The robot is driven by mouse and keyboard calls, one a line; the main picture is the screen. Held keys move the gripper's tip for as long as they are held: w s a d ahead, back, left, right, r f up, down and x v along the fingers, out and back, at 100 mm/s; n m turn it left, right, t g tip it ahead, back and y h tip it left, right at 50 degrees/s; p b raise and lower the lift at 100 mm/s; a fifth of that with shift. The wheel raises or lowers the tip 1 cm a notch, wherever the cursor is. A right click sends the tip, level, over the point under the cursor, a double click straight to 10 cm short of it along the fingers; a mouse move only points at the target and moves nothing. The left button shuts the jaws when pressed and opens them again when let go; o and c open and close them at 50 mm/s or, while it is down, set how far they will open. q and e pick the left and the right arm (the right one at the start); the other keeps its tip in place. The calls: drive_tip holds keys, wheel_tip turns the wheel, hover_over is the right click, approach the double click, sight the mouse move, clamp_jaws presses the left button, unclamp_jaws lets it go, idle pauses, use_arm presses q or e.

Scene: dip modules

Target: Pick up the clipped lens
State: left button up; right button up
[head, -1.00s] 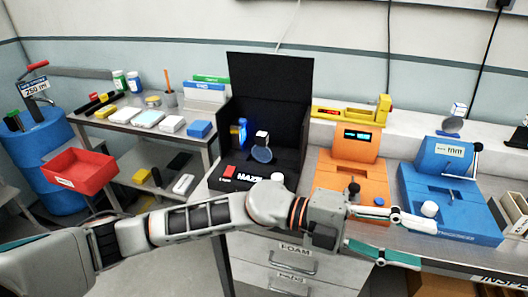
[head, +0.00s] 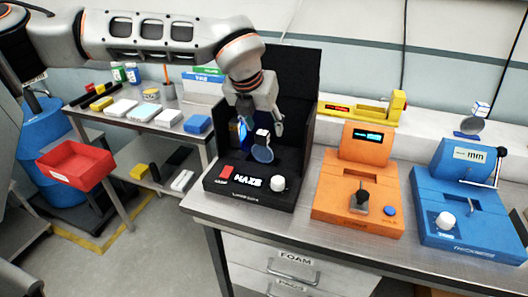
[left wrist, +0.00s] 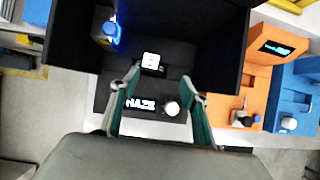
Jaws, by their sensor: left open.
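A round blue-grey lens (head: 262,154) with a white cube-shaped clip (head: 262,134) on its top edge stands upright in the black haze box (head: 240,196). The clip shows from above in the left wrist view (left wrist: 151,60); the lens below it is hard to make out there. My left gripper (head: 260,122) points down in front of the box's back panel, just above the clip. Its fingers are apart and empty, and in the left wrist view (left wrist: 160,79) the clip lies just beyond the fingertips. My right gripper is not in view.
The black box's walls rise behind and beside the lens, with a blue-lit lamp (head: 242,131) at left. A white knob (head: 278,183) is at its front. The orange device (head: 340,205) and blue device (head: 480,220) stand to the right. A red bin (head: 75,165) is far left.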

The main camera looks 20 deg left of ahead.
sight(262, 133)
use_arm(q)
drive_tip(key=w+f, duration=0.1)
drive_tip(key=f, duration=0.1)
drive_tip(key=w+a+f, duration=0.1)
drive_tip(key=w+f, duration=0.1)
drive_tip(key=w+f+p, duration=0.1)
drive_tip(key=f, duration=0.1)
drive_tip(key=shift+w+a, duration=0.25)
drive_tip(key=shift+a, duration=0.1)
clamp_jaws()
